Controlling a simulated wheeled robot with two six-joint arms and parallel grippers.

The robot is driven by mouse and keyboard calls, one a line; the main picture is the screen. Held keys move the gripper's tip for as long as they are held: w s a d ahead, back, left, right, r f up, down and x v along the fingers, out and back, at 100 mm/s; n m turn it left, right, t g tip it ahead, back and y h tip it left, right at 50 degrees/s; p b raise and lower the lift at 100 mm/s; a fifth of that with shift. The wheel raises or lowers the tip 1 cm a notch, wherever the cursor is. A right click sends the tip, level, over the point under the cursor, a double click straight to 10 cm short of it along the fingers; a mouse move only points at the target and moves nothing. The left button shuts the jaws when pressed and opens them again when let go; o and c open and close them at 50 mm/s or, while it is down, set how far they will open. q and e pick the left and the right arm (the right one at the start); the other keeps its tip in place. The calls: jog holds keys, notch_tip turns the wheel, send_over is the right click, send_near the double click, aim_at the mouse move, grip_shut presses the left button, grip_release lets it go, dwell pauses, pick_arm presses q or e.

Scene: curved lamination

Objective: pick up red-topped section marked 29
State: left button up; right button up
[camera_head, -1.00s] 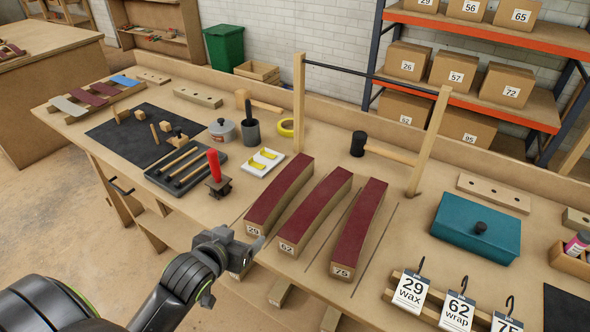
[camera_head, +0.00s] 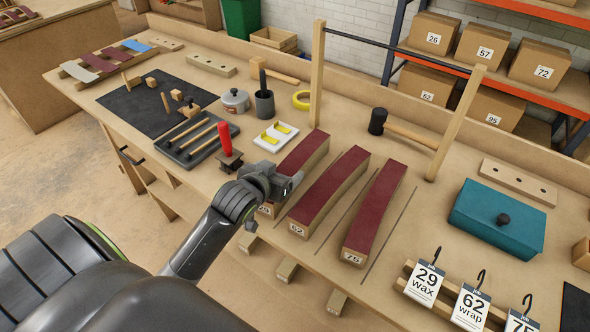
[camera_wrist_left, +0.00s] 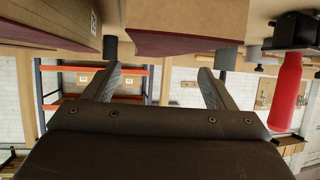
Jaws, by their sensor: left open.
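The red-topped section marked 29 (camera_head: 308,150) is a curved wooden block, the leftmost of three on the bench. Its near end, with a partly covered label, is behind my left gripper (camera_head: 291,187). In the left wrist view, which looks upside down, a red-topped block (camera_wrist_left: 185,42), apparently section 29, shows at the top beyond the fingertips. My left gripper (camera_wrist_left: 157,82) is open there, with nothing between its spread fingers. It is at the block's near end; whether it touches cannot be told. My right gripper is not in view.
Section 62 (camera_head: 333,187) and section 75 (camera_head: 376,208) lie to the right of section 29. A red-handled tool (camera_head: 225,140) stands close to the left of my gripper. A wooden frame with a dark bar (camera_head: 397,49) stands behind. A teal box (camera_head: 497,221) is at right.

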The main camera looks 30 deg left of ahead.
aim_at(294, 162)
pick_arm(q)
jog(key=shift+d+x, duration=0.1)
jog(key=shift+x, duration=1.4)
jog(key=shift+d+x, duration=0.15)
jog(key=shift+x, duration=1.4)
jog(key=shift+r, duration=0.1)
jog(key=c, duration=1.5)
jog(key=shift+r, duration=0.1)
jog(key=shift+c, duration=0.2)
